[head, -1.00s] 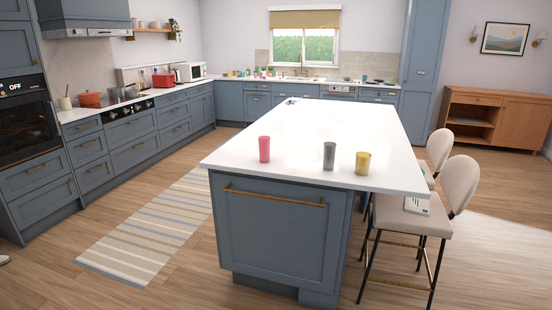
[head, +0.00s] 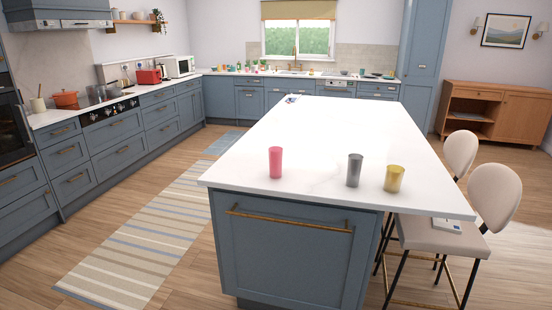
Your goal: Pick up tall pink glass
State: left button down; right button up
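The tall pink glass (head: 275,162) stands upright on the near part of the white island top (head: 330,130), left of two other cups. Nothing touches it. Neither of my grippers shows in the head view.
A grey cup (head: 354,170) and a yellow cup (head: 394,178) stand right of the pink glass. Two cream stools (head: 432,236) stand at the island's right side; a book or box (head: 446,225) lies on the nearer seat. Striped rugs (head: 150,235) cover floor on the left. Wooden floor there is clear.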

aim_at(275, 154)
jog(key=i+j+z, duration=0.15)
jog(key=i+j, duration=0.35)
jog(key=i+j+z, duration=0.1)
jog(key=i+j, duration=0.4)
jog(key=i+j+z, duration=0.15)
jog(key=i+j, duration=0.3)
jog(key=j, duration=0.2)
